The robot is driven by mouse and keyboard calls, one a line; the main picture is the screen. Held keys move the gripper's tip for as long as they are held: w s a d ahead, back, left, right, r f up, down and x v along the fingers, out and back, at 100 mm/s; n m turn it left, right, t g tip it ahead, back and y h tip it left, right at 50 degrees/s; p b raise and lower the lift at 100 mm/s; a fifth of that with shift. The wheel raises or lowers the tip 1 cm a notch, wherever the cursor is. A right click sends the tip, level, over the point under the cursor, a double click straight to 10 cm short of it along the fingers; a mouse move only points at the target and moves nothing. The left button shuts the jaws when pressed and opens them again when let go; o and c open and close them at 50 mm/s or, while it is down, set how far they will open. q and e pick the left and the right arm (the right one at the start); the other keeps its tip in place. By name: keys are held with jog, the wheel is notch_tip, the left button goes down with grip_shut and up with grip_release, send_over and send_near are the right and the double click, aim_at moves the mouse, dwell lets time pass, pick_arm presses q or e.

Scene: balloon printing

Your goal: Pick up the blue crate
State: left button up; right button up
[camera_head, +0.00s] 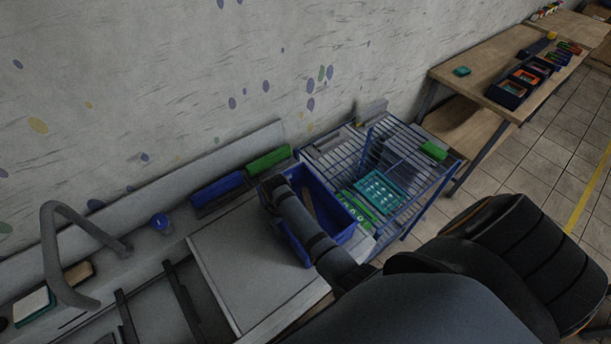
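The blue crate (335,206) stands at the right end of the grey worktop, beside the wire rack, with its open top facing up. A brown piece shows inside it. My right arm reaches in from the lower right and passes over the crate. My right gripper (273,188) is at the crate's left rim, seen from behind. Its fingers are hidden, so I cannot tell whether it is open or shut, or whether it touches the rim. The arm hides part of the crate's front and interior. My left gripper is not in view.
A blue wire rack (408,150) holding teal and green items stands right of the crate. A blue box (218,191) and a green box (268,160) lie behind the grey worktop (245,260). A grey tap (50,245) rises at left. A wooden table (475,80) stands far right.

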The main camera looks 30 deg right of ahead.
jog(key=shift+a, duration=0.1)
jog(key=shift+c, duration=0.8)
grip_shut()
jog(key=shift+w+r, duration=0.1)
jog(key=shift+r, duration=0.1)
